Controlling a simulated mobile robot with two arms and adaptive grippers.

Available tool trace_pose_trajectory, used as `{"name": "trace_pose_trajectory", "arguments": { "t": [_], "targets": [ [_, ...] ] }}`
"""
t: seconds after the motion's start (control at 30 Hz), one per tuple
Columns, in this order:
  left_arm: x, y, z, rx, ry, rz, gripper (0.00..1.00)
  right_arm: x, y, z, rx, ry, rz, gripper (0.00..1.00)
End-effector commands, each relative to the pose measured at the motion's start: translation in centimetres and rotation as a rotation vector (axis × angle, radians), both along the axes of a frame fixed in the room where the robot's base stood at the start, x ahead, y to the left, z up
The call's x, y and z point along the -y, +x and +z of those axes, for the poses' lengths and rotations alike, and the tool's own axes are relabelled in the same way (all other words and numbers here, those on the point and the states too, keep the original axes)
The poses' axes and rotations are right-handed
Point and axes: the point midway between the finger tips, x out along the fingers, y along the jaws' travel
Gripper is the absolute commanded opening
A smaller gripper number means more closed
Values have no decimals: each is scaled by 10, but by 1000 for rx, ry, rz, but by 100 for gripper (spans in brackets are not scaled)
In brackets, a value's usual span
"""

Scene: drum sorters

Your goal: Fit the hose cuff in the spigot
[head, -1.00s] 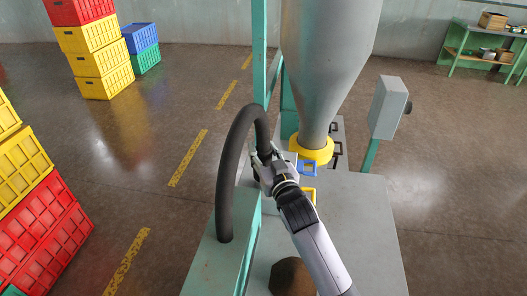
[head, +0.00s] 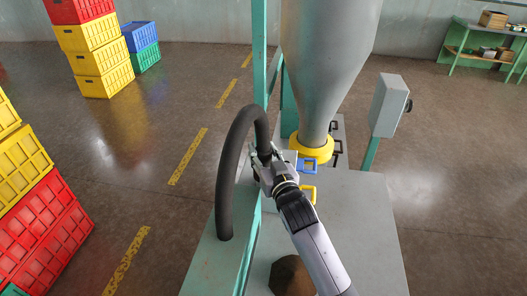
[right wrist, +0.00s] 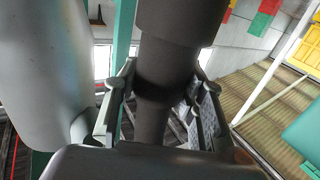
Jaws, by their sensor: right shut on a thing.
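The dark hose (head: 228,160) rises from the left side of the green frame, arches over and comes down into my right gripper (head: 264,160). In the right wrist view the gripper's two fingers (right wrist: 158,112) are on either side of the hose's dark end (right wrist: 153,120), with a wider dark section (right wrist: 170,25) above. The gripper is shut on this end, the hose cuff. The cuff's lower end is hidden by the gripper in the head view. I cannot make out the spigot, so whether the cuff touches it cannot be told. My left gripper is not in view.
A grey hopper (head: 325,60) with a yellow collar (head: 311,148) stands just right of the gripper. Blue (head: 308,166) and yellow (head: 309,190) handles are close by. A green post (head: 259,50) rises behind. The grey tabletop (head: 355,220) is clear at right.

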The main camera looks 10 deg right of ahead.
Motion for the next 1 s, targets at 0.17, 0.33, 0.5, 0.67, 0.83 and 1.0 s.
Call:
{"name": "trace_pose_trajectory", "arguments": {
  "t": [0.17, 0.33, 0.5, 0.67, 0.83, 1.0],
  "targets": [
    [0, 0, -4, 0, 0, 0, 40, 0, 0, -5, 1, 0, 0, 5],
    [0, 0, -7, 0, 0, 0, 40, 0, 0, -9, 1, 0, 0, 5],
    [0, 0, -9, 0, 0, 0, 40, 0, 0, -14, 1, 0, 0, 5],
    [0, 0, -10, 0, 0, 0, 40, 0, 0, -15, 0, 0, 0, 5],
    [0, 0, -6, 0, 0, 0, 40, 0, 0, -13, -2, -1, 0, 5],
    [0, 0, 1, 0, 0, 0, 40, 0, 0, -5, -2, -1, 0, 5]
  ]
}}
